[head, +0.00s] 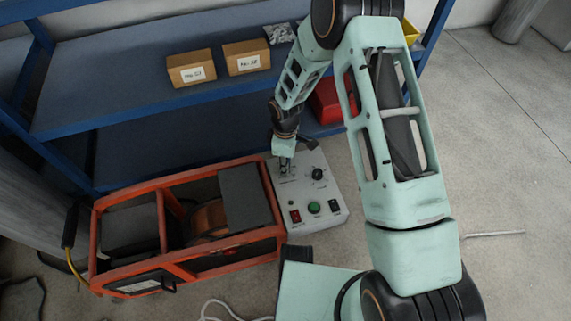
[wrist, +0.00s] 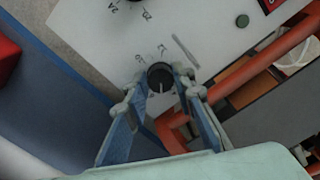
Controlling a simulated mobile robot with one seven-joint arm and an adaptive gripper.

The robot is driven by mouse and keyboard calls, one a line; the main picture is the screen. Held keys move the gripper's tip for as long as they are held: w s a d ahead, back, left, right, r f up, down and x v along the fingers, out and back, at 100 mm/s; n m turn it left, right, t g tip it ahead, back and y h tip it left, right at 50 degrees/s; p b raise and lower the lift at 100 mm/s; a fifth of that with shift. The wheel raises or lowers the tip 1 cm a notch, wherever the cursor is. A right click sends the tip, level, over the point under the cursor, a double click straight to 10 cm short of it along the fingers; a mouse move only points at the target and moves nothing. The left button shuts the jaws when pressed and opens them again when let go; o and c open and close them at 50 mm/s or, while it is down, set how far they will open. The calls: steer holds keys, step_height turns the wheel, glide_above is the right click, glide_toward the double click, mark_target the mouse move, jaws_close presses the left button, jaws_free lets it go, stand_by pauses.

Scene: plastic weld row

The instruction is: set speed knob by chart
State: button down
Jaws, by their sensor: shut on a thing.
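The control box (head: 329,228) has a light grey panel with two black knobs. My gripper (head: 285,167) points down at the knob on the panel's far left. In the wrist view, my gripper (wrist: 160,88) has one fingertip on each side of this black knob (wrist: 158,73) and is shut on it. The knob has a pale pointer line, and small marks around it are partly readable. The second knob (head: 317,174) is free, and its dial marks show at the top of the wrist view (wrist: 136,1). I cannot read which knob is for speed. No chart is clearly visible.
A green button (head: 314,208), a red switch (head: 295,216) and a dark switch (head: 334,205) sit on the panel's near part. An orange-framed machine (head: 225,238) stands close on the left. A blue shelf (head: 120,75) with two labelled cartons is behind. Floor at right is mostly clear.

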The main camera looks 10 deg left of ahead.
steer(key=m, duration=0.7)
steer(key=shift+s+a+b, duration=0.1)
steer(key=shift+b, duration=0.3)
steer(key=m, duration=0.7)
steer(key=shift+a+m, duration=0.1)
steer(key=shift+m, duration=0.2)
steer(key=m+p, duration=0.1)
steer(key=m, duration=0.4)
steer(key=shift+r+m, duration=0.1)
steer(key=shift+m, duration=0.2)
steer(key=m+p, duration=0.1)
steer(key=m, duration=0.5)
steer(key=shift+a, duration=0.1)
steer(key=c, duration=1.6)
jaws_free()
